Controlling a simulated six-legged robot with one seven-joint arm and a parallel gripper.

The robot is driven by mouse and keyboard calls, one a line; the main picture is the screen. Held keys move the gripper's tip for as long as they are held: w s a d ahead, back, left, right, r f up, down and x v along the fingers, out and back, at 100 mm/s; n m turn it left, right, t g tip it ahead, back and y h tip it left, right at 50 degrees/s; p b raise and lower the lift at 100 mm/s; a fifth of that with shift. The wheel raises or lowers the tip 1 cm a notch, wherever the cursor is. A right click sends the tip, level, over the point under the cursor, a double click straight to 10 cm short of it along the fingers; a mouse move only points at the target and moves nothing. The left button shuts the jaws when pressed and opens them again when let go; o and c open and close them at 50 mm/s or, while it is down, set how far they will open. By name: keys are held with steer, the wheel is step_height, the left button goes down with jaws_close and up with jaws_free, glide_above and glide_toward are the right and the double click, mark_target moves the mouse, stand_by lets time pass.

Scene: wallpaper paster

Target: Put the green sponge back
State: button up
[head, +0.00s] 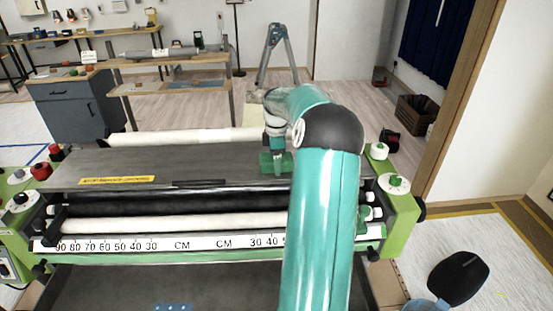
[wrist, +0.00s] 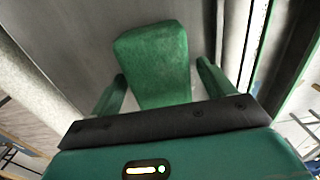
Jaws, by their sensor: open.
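The green sponge (wrist: 154,62) lies on the grey top plate of the wallpaper paster (head: 85,167). In the wrist view my gripper (wrist: 163,88) is open, with one green finger on each side of the sponge's near part. Small gaps show between the fingers and the sponge. In the head view my gripper (head: 277,163) reaches down onto the plate near its right side. There the sponge cannot be told apart from the green fingers.
A white roller (head: 170,137) runs along the plate's back edge, and another (head: 180,224) along the front above a centimetre scale (head: 200,243). Green side housings with knobs (head: 395,185) stand at the right end. A workbench (head: 175,62) and a tripod (head: 276,50) stand farther back.

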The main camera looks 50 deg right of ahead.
step_height(320, 180, up, 14)
steer(key=w+a+r+m+h, duration=0.1)
steer(key=w+a+r, duration=0.1)
steer(key=a, duration=0.6)
steer(key=w+a+r, duration=0.3)
steer(key=a, duration=0.5)
steer(key=s+a+r+m+t+h, duration=0.1)
steer(key=s+a+r+m+t, duration=0.15)
steer(key=a, duration=1.05)
steer(key=s+a+f+m+t+y, duration=0.1)
steer(key=s+a+f, duration=0.3)
steer(key=s+a, duration=0.4)
steer(key=s+a+f+m+t+y, duration=0.1)
steer(key=s+a+f+m+t, duration=0.1)
steer(key=s+a, duration=0.6)
steer(key=a+f+m, duration=0.1)
steer(key=a+f, duration=0.1)
steer(key=a, duration=0.1)
steer(key=shift+s+a+m, duration=0.3)
steer(key=shift+a+m, duration=0.05)
